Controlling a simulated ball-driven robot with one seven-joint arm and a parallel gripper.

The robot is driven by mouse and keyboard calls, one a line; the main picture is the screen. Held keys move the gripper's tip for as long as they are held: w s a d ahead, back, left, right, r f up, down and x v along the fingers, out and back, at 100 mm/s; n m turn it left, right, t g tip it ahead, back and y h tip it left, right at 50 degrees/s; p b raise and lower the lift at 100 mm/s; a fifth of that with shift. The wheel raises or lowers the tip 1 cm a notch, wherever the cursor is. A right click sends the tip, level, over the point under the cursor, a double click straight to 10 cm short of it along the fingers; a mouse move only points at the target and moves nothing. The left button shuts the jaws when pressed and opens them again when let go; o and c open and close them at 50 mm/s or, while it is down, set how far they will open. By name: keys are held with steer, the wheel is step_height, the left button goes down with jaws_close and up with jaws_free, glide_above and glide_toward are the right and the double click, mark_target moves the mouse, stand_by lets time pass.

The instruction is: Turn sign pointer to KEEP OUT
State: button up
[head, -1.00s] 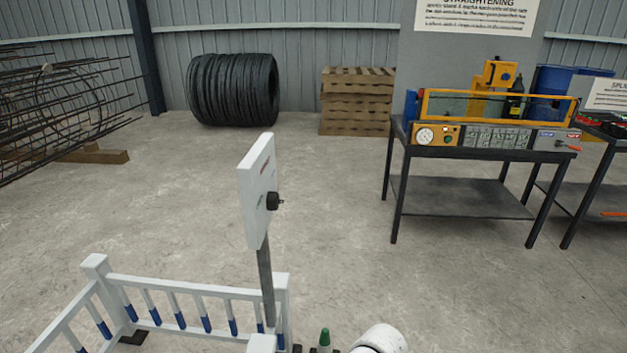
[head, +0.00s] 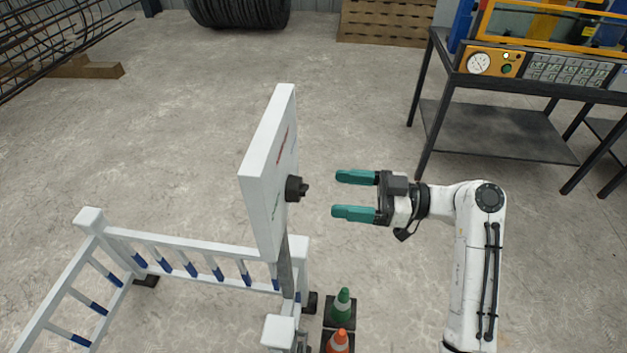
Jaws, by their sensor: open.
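The white sign board (head: 268,172) stands on a grey post (head: 287,268) and is seen nearly edge-on, its face turned to the right. Red lettering shows high on the face and green lettering lower down, too slanted to read. A black knob, the sign pointer (head: 296,189), sticks out from the face toward the right; which word it points at cannot be told. My gripper (head: 335,195) is open and empty to the right of the knob, its two teal fingers pointing left toward it with a gap between.
A white fence (head: 190,245) with blue-tipped bars stands around the post's foot. A green cone (head: 342,305) and an orange cone (head: 338,342) stand below my gripper. A workbench (head: 500,135) is at the right.

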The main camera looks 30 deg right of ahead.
mark_target(307, 190)
steer(key=p+x, duration=0.1)
steer(key=x, duration=0.6)
steer(key=shift+a, duration=0.3)
steer(key=c, duration=1)
